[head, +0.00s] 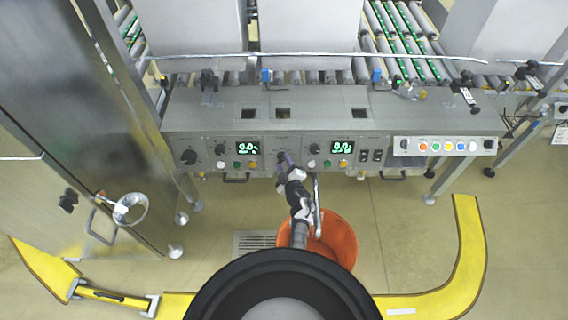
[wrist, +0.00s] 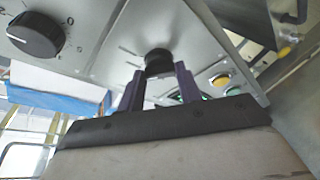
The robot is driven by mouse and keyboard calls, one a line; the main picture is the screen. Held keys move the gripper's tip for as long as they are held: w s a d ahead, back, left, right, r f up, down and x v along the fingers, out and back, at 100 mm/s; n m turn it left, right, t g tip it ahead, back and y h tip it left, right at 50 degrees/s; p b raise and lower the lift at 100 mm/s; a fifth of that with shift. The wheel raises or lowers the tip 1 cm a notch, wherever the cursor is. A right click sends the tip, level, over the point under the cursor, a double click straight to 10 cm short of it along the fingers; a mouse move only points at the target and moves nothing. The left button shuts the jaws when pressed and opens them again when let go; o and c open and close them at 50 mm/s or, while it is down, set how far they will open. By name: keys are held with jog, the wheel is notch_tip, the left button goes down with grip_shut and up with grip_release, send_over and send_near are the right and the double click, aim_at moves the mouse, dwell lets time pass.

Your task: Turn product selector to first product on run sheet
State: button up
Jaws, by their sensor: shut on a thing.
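My gripper (head: 283,158) is at the front panel of the grey control console (head: 400,113), between the two green-lit displays. In the wrist view my gripper (wrist: 160,82) has its two dark fingers on either side of a black knob (wrist: 157,57), shut on it. The knob's pointer and markings are hidden, so its setting cannot be read. In the head view my gripper covers this knob. I cannot read a product name on the panel, nor make out a run sheet for certain.
Another black knob (wrist: 36,34) with a printed scale is close by in the wrist view. Left (head: 247,147) and right (head: 342,147) displays flank my gripper, with coloured buttons below. An orange bin (head: 340,240) stands on the floor under my arm. A yellow floor strip (head: 468,240) curves at right.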

jog(key=o, duration=1)
jog(key=p+v, duration=0.1)
jog(key=v, duration=1.3)
jog(key=shift+w, duration=0.1)
